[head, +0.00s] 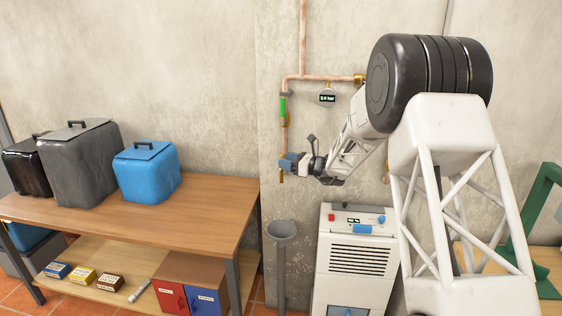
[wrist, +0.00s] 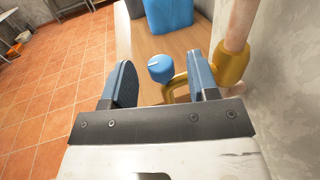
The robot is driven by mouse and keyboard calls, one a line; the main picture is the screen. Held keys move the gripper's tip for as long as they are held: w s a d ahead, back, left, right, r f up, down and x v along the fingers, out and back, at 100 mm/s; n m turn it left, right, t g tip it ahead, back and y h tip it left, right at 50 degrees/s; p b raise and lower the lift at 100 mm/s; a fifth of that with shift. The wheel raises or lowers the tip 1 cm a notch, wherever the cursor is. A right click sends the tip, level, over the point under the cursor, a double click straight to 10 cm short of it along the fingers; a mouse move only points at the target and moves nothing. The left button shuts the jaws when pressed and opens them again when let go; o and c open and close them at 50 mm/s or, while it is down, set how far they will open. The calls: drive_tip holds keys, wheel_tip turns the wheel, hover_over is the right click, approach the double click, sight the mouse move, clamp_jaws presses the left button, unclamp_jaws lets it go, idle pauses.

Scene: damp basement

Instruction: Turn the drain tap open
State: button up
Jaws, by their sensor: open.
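The drain tap has a round blue knob (wrist: 160,68) with a pale line across its face, on a bent brass body (wrist: 178,88). In the wrist view the knob shows between the two blue fingers of my open gripper (wrist: 161,75). The knob is hard to tell from the fingers there.
The copper pipe (head: 302,40) carries a green-handled valve (head: 283,107) and a gauge (head: 327,96). A grey funnel pipe (head: 281,231) stands below the tap. A white machine (head: 355,255) is to the right, and a wooden bench (head: 200,205) with containers is to the left.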

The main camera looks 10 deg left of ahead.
drive_tip(key=shift+x, duration=1.4)
drive_tip(key=shift+c, duration=0.3)
drive_tip(key=c, duration=0.9)
drive_tip(key=shift+o, duration=0.2)
drive_tip(key=shift+m+t, duration=0.3)
drive_tip(key=shift+t, duration=0.2)
drive_tip(key=shift+m+t+h, duration=1.3)
drive_tip(key=shift+m+t, duration=0.4)
drive_tip(key=shift+t, duration=0.7)
drive_tip(key=shift+m+t+h, duration=2.2)
drive_tip(key=shift+t+h, duration=0.1)
drive_tip(key=shift+h, duration=0.2)
drive_tip(key=shift+d+h, duration=0.1)
drive_tip(key=shift+h, duration=0.2)
drive_tip(key=o, duration=0.9)
